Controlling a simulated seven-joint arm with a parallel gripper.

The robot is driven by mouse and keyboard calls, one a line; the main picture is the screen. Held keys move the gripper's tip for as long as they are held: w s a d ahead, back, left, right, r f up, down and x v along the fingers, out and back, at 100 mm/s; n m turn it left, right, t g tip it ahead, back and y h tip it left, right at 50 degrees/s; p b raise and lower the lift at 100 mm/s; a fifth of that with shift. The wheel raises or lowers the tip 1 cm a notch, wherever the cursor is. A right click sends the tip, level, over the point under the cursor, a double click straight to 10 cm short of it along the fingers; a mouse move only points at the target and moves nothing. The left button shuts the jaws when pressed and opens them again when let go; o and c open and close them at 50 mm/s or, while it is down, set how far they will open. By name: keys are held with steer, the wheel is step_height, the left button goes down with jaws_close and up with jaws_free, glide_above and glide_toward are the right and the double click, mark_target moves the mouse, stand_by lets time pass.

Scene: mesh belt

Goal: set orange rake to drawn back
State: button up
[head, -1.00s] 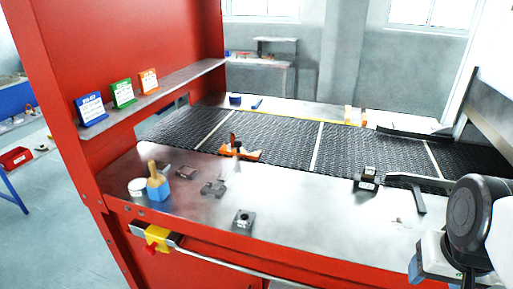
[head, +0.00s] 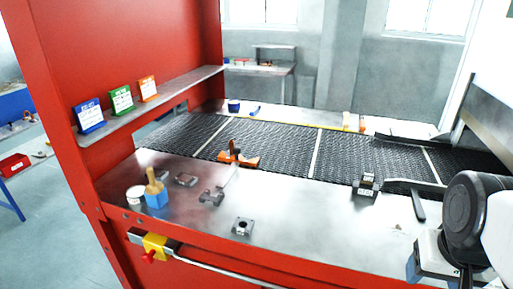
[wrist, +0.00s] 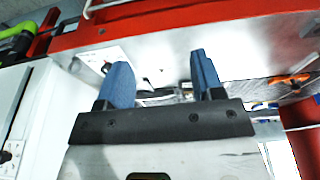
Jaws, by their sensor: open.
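The orange rake (head: 240,158) lies at the near edge of the black mesh belt (head: 270,145), left of the middle in the head view. It has a dark-topped upright piece and a low orange foot pointing right. An orange piece, probably the rake, shows at the right of the wrist view (wrist: 292,80). My gripper (wrist: 162,80) shows two blue fingers, spread apart with nothing held between them. In the head view my gripper is at the lower right, far from the rake, and its fingers are mostly hidden by my arm.
On the metal table are a blue block with a brush (head: 156,192), a white cup (head: 136,197), small metal parts (head: 243,227) and a dark labelled block (head: 366,185). A red post and shelf (head: 150,105) bound the left. The table's front middle is mostly clear.

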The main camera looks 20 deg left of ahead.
steer(key=w+a+r+n, duration=0.1)
steer(key=w+a+r, duration=0.25)
steer(key=w, duration=0.55)
steer(key=w+a+r+n, duration=0.1)
steer(key=w+a+r, duration=0.25)
steer(key=w, duration=0.55)
steer(key=n+g, duration=0.3)
steer(key=n, duration=0.4)
glide_above(236, 147)
step_height(236, 147, down, 14)
steer(key=shift+d+r, duration=0.1)
steer(key=shift+r, duration=0.15)
steer(key=shift+f, duration=3.9)
